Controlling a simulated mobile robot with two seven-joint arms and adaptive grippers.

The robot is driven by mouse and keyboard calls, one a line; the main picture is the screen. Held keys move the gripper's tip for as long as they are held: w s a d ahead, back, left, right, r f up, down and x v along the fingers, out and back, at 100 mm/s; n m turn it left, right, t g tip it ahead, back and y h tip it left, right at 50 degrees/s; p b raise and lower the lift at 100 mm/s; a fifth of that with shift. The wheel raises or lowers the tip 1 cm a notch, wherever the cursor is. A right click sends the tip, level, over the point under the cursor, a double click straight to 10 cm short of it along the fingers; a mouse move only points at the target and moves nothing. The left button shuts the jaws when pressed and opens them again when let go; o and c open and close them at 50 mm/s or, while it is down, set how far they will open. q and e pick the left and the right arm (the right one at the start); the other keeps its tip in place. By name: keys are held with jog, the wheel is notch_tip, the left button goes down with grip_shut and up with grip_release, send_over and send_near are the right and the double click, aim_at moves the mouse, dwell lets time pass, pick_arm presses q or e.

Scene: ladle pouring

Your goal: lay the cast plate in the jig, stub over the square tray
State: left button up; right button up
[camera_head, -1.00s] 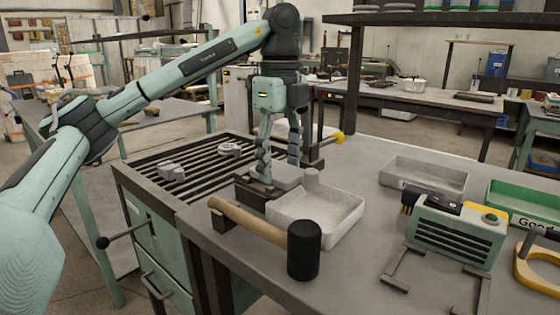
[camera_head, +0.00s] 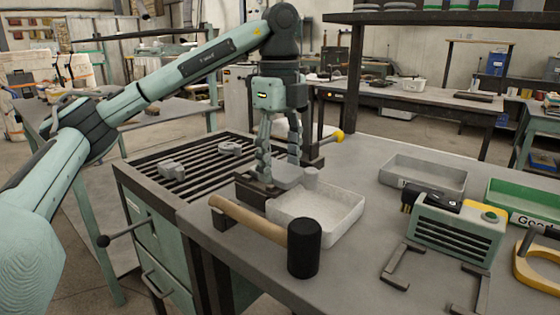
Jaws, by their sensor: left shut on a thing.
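The cast plate (camera_head: 288,178) is a grey slab with a short round stub (camera_head: 312,178) at its right end. My left gripper (camera_head: 279,170) points down from above and is shut on the plate. The plate is at the dark jig (camera_head: 252,194), and the stub is over the back left part of the pale square tray (camera_head: 337,231). The fingers hide part of the plate, and I cannot tell whether it rests fully in the jig. My right gripper is not in view.
A mallet (camera_head: 304,248) lies in front of the tray. A slatted grate (camera_head: 190,158) with two small grey castings is on the left. A grey bin (camera_head: 423,176), a green bin (camera_head: 520,215) and a green-grey ribbed device (camera_head: 455,233) stand right. Bare bench lies between tray and device.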

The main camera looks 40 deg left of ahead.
pick_arm(q)
jog(key=shift+s+d+f, duration=0.15)
jog(key=shift+f, duration=0.5)
jog(key=o, duration=1.5)
jog(key=shift+f, duration=0.15)
jog(key=shift+r, duration=0.2)
jog(key=shift+w+r, duration=0.2)
jog(key=shift+r, duration=3.9)
jog(key=shift+f, duration=0.2)
